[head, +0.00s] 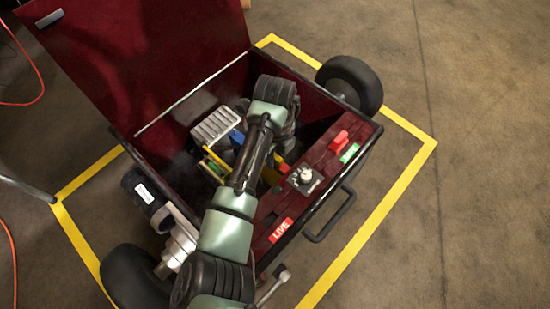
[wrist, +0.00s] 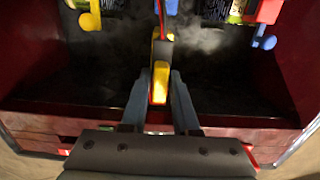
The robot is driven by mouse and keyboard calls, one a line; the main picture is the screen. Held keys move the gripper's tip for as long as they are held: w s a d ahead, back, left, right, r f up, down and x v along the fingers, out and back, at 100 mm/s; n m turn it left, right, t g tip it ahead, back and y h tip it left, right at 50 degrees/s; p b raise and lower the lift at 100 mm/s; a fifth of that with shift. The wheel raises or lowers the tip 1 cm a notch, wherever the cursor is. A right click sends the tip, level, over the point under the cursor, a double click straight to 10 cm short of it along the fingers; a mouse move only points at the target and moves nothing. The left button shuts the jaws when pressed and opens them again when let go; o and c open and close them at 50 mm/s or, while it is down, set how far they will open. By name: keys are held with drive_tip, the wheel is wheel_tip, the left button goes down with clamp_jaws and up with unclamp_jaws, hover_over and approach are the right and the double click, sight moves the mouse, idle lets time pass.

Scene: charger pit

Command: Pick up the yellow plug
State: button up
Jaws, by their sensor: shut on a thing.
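The yellow plug (wrist: 160,84) is between the two grey-blue fingers of my gripper (wrist: 161,88) in the wrist view. The fingers are shut on its sides. A red lead or strip (wrist: 163,12) runs up from the plug's far end. The plug is over the dark floor of the red box. In the head view my arm reaches down into the box and hides most of the gripper.
The dark red box (head: 352,178) has its lid (head: 140,60) open. Its front panel carries a red switch (head: 339,140), a grey knob (head: 305,178) and a LIVE label (head: 281,230). In the wrist view, another yellow piece (wrist: 90,21) and a blue piece (wrist: 264,40) are at the far side.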

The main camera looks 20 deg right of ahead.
clamp_jaws()
wheel_tip(320, 180, up, 10)
drive_tip(key=p, duration=0.6)
drive_tip(key=shift+p, duration=0.3)
drive_tip(key=shift+f, duration=0.15)
drive_tip(key=shift+f+b, duration=0.95)
drive_tip(key=shift+f, duration=1)
drive_tip(key=shift+w+r, duration=0.1)
